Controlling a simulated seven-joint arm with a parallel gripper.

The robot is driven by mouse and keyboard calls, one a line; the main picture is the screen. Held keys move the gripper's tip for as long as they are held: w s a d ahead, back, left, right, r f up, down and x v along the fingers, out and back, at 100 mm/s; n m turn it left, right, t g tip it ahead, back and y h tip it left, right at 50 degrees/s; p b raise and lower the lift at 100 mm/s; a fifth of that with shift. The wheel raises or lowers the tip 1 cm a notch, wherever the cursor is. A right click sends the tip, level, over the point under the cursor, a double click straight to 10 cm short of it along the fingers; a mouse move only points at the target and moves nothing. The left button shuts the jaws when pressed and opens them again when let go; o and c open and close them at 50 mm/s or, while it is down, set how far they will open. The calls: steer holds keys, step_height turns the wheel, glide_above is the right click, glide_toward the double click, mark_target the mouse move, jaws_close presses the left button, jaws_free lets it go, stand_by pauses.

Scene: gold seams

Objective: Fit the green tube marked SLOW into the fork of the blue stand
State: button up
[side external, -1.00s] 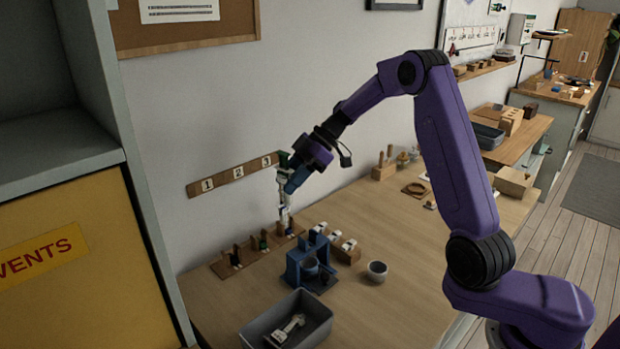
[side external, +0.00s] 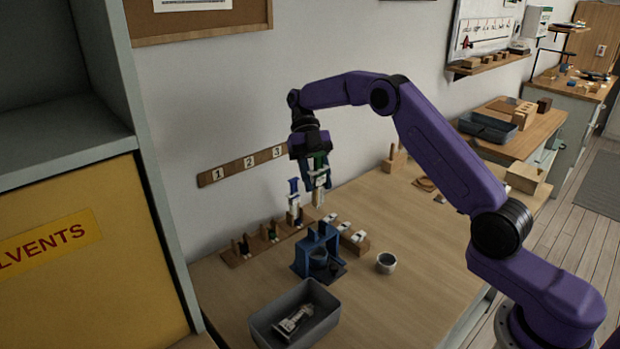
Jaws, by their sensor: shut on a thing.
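My gripper (side external: 317,184) is above the back of the table, pointing down and shut on a green-topped tube (side external: 321,160). The tube hangs roughly upright, with a pale part showing between the fingers. Its marking is too small to read. The blue stand (side external: 303,262) is on the table below and in front of the gripper, apart from the tube. Its fork is too small to make out clearly.
A blue-topped tube (side external: 294,200) stands upright in a wooden rack (side external: 232,258), close left of my gripper. Another wooden block (side external: 358,245) holds white-topped pieces. A grey bin (side external: 262,326) with a pale item and a small round cup (side external: 386,263) are nearby.

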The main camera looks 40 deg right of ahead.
mark_target(316, 206)
steer(key=shift+f, duration=2.3)
steer(key=shift+f, duration=1.85)
stand_by(1.8)
steer(key=o, duration=1.1)
steer(key=shift+o, duration=0.5)
steer(key=shift+w, duration=0.1)
